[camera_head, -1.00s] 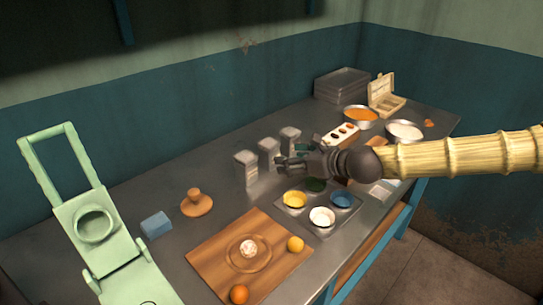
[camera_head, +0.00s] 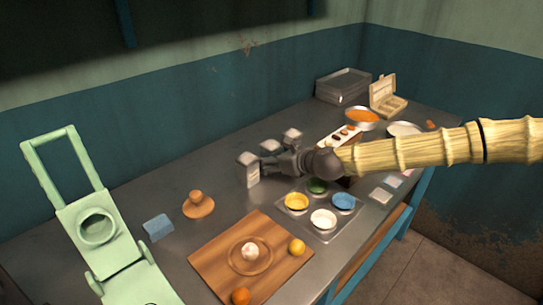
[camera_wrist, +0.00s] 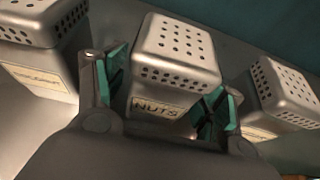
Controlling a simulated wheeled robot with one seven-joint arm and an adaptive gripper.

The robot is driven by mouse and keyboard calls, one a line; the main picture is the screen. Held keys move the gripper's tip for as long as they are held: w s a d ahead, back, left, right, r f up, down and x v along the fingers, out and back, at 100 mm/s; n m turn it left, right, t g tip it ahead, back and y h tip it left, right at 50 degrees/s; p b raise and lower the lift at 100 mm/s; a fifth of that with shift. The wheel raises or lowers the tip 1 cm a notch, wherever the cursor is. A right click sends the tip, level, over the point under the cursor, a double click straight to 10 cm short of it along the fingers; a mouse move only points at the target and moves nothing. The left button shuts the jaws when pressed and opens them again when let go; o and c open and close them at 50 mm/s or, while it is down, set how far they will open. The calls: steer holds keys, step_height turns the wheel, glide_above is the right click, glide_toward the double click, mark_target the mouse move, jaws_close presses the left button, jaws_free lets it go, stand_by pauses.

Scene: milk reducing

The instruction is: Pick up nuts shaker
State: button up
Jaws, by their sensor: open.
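The nuts shaker (camera_wrist: 172,72) is a metal box with a perforated lid and a label reading NUTS. It stands upright in the middle of the wrist view. My gripper (camera_wrist: 160,95) is open, with one teal-padded finger on each side of the shaker's lower front. I cannot tell whether the pads touch it. In the head view the nuts shaker (camera_head: 270,146) is the middle one of three, partly hidden behind my gripper (camera_head: 266,166), which reaches in from the right.
Similar shakers stand close on the left (camera_wrist: 42,45) and right (camera_wrist: 285,95) in the wrist view. A tray of colored bowls (camera_head: 300,220), a wooden board (camera_head: 215,262) and a blue block (camera_head: 158,226) are nearer. A green press (camera_head: 100,228) stands at left.

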steer(key=c, duration=1.2)
